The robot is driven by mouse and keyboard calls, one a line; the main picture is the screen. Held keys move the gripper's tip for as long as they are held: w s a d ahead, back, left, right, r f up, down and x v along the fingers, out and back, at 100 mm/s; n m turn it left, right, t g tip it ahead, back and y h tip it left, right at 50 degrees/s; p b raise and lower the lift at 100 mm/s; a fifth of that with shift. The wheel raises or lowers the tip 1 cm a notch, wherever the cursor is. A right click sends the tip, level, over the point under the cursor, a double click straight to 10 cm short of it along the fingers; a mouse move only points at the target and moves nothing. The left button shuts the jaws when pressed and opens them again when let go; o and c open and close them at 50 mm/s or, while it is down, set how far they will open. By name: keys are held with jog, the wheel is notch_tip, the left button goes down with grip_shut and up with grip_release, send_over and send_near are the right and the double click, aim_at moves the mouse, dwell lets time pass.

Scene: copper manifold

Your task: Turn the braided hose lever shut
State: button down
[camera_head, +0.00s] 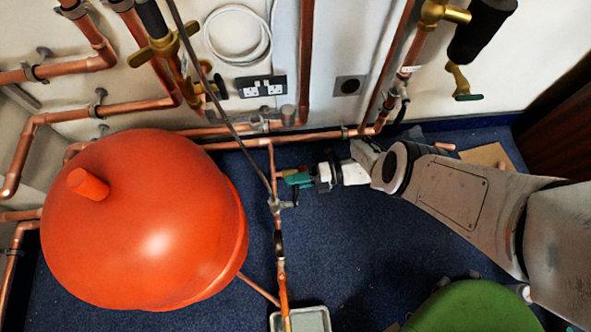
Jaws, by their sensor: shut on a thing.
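The grey braided hose (232,133) runs down from the top of the head view to a small metal valve (276,204) on a thin upright copper pipe. My gripper (288,178) comes in from the right, just above and right of that valve. Its teal fingertips are close to the pipe. The gripper is shut on a small part there, which appears to be the braided hose lever. The fingers hide most of this part, so its exact angle cannot be told.
A large orange-red vessel (150,225) stands left of the pipe. Copper pipes (290,139) run along the wall behind. A grey tray (312,320) lies below, and a green rounded object (470,308) stands at lower right. Blue carpet (340,240) is clear between.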

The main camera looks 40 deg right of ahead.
jog(key=shift+s+f, duration=0.1)
jog(key=shift+f, duration=0.2)
jog(key=c, duration=1.3)
grip_release()
jog(key=shift+o, duration=1.1)
jog(key=shift+r, duration=0.1)
jog(key=v, duration=1)
jog(key=shift+s+d, duration=0.2)
jog(key=shift+d, duration=0.15)
jog(key=shift+r, duration=0.15)
